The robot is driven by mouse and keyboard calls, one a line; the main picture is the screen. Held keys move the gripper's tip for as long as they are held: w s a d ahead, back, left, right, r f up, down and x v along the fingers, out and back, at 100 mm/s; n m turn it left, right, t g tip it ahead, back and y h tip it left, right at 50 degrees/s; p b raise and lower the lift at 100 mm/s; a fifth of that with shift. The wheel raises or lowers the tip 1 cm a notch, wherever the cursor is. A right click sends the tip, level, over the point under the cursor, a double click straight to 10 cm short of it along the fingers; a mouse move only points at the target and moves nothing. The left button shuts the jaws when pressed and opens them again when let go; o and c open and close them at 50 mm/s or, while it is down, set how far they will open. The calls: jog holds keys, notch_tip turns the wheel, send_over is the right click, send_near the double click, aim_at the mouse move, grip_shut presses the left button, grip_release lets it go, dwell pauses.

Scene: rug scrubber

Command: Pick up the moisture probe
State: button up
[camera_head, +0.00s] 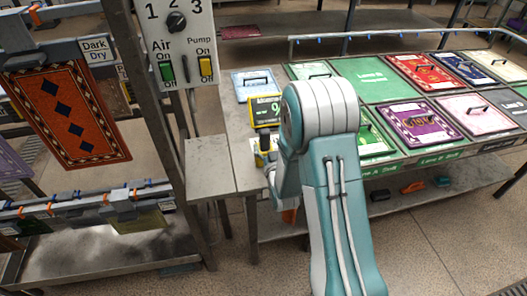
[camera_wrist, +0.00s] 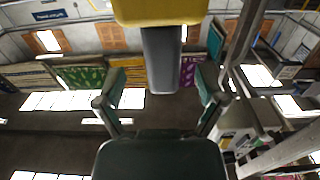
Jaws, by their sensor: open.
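In the wrist view, a thing with a yellow block (camera_wrist: 165,10) and a dark grey handle-like bar (camera_wrist: 162,65) reaches into the space between my fingers; it looks like the moisture probe. My gripper (camera_wrist: 160,92) is open, with one finger on each side of the bar and a visible gap to both. In the head view, my arm hides most of my gripper and the probe area. A small yellow and grey piece (camera_head: 263,146) shows beside my arm at the bench's left end.
The bench (camera_head: 212,166) has a bare grey left end; rug samples and a green panel (camera_head: 372,82) cover its right part. A metal post and a switch panel (camera_head: 176,45) stand close on the left, near a hanging orange rug (camera_head: 68,112). Open floor lies in front.

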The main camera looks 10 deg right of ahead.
jog(key=shift+w+a, duration=0.15)
jog(key=shift+w, duration=1.8)
grip_shut()
jog(key=shift+r, duration=0.1)
